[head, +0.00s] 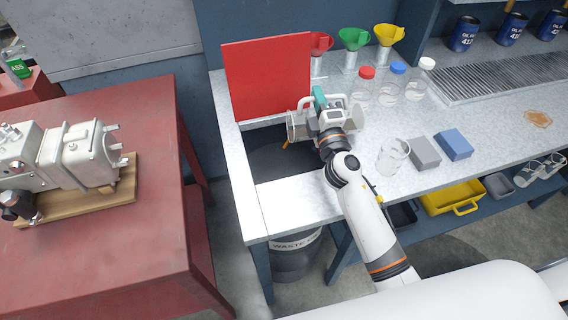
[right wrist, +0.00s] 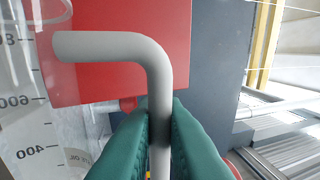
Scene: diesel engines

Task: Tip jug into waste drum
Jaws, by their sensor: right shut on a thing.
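My right gripper (head: 319,98), with teal fingers, is shut on the grey bent handle of a clear jug (head: 297,126). In the right wrist view the fingers (right wrist: 158,140) close around the handle, and the jug wall (right wrist: 30,105) with volume marks is at the left. The jug is over the dark opening (head: 278,158) in the bench top. A small orange streak (head: 285,145) shows just below it; I cannot tell whether it is liquid. The jug's exact tilt is unclear. The waste drum (head: 295,258) stands under the opening, mostly hidden by the bench. My left gripper is not in view.
A red panel (head: 268,75) stands upright behind the opening. Coloured funnels (head: 354,39) and capped bottles (head: 390,85) are behind and right. A clear beaker (head: 393,156), a grey block (head: 425,153) and a blue block (head: 455,144) stand on the bench right of my arm.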

